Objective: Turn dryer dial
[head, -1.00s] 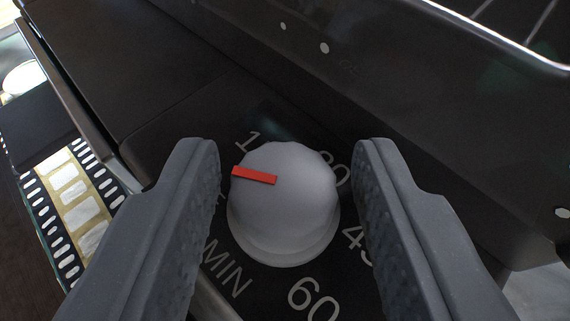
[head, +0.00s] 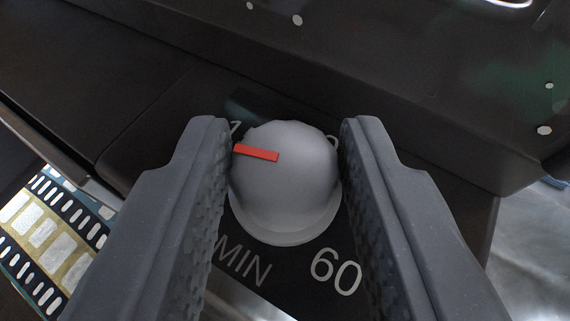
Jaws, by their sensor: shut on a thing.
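The dryer dial (head: 287,185) is a light grey round knob with a red pointer mark (head: 256,153) on its top, in the middle of the head view. The mark points to the left, a little below the partly hidden numeral at the upper left. My gripper (head: 286,150) is shut on the dial, with one dark grey finger on its left side and one on its right. The white label "60" (head: 335,271) shows below right of the dial and "MIN" (head: 243,262) below left. The fingers hide other labels around the dial.
The dial sits on a dark panel (head: 140,150) of the dryer. A dark raised part (head: 420,90) with small white dots runs across behind it. A film-strip patterned strip (head: 45,240) lies at the lower left.

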